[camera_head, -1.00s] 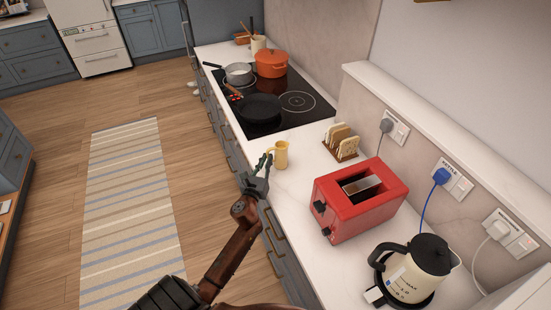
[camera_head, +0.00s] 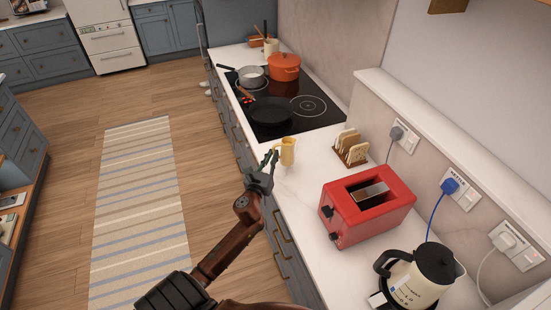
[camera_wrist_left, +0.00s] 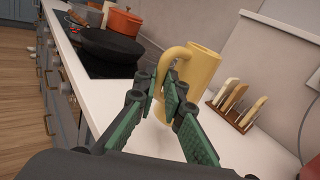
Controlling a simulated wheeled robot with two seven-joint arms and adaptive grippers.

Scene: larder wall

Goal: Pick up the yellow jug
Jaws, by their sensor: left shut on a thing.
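The yellow jug (camera_head: 288,151) is upright or nearly so over the white counter, between the hob and the red toaster. In the left wrist view the yellow jug (camera_wrist_left: 204,70) shows its open rim at the top and its handle towards me. My left gripper (camera_head: 271,157) is on the handle side of the jug. In the left wrist view my left gripper's green-padded fingers (camera_wrist_left: 170,97) are shut on the handle. The fingers hide the lower part of the jug there. The jug seems to be slightly above the counter. My right gripper is not in view.
Close by on the counter (camera_head: 302,190) are a toast rack (camera_head: 350,150) and a red toaster (camera_head: 367,208). A kettle (camera_head: 418,280) stands at the near end. A black pan (camera_head: 271,111) and an orange pot (camera_head: 285,67) are on the hob. The floor left of the counter is open.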

